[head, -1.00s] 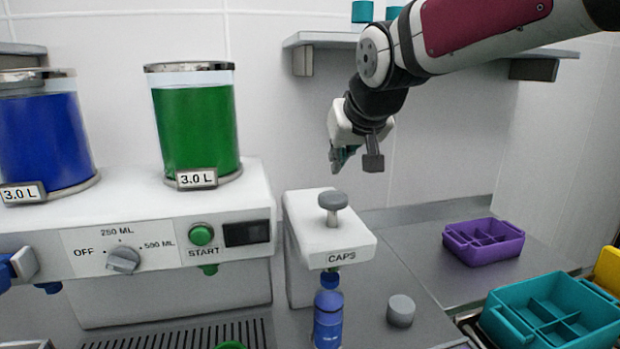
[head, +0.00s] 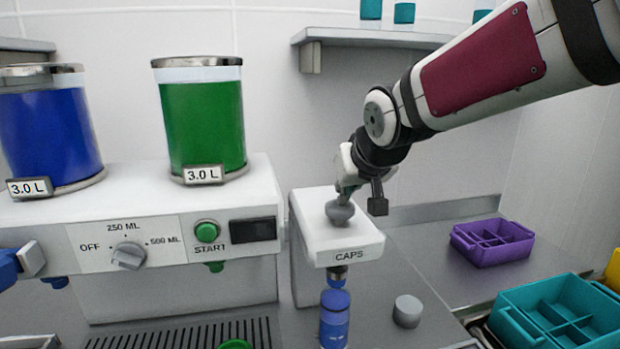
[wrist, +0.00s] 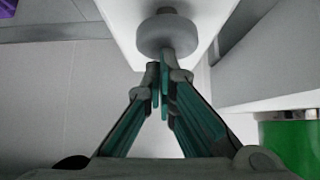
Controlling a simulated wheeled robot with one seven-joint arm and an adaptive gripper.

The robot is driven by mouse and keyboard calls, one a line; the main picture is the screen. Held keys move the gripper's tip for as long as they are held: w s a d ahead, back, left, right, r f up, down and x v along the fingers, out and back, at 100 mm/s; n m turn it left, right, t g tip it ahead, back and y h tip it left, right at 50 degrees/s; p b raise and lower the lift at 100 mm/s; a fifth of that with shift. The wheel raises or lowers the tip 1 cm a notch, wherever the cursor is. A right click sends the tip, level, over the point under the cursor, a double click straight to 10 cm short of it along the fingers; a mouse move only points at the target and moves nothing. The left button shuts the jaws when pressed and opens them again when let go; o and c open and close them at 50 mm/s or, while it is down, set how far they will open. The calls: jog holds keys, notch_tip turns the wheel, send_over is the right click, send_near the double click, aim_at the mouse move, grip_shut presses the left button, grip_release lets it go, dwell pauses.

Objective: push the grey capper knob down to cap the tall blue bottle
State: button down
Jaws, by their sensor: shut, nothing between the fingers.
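The grey capper knob (head: 340,213) sits low on top of the white CAPS capper (head: 347,243); its stem is hidden. My gripper (head: 345,192) is shut and empty, pointing down with its fingertips at the top of the knob. In the wrist view the closed fingertips (wrist: 162,72) overlap the edge of the round grey knob (wrist: 167,34) and look in contact with it. The tall blue bottle (head: 334,322) stands upright under the capper. A dark plunger end shows just above the bottle's blue top; I cannot tell whether a cap is seated.
The white dispenser with the START button (head: 207,232) and the green tank (head: 203,125) is on the left. A loose grey cylinder (head: 407,311) stands right of the bottle. A purple tray (head: 492,242) and a teal tray (head: 556,309) are on the right. A shelf (head: 375,37) hangs above.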

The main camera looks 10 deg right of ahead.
jog(key=shift+s+f, duration=0.25)
jog(key=shift+f, duration=0.85)
jog(key=shift+r, duration=0.1)
notch_tip(320, 180, up, 6)
jog(key=p, duration=0.3)
jog(key=v, duration=0.9)
jog(key=shift+b, duration=0.3)
jog(key=shift+s, duration=0.1)
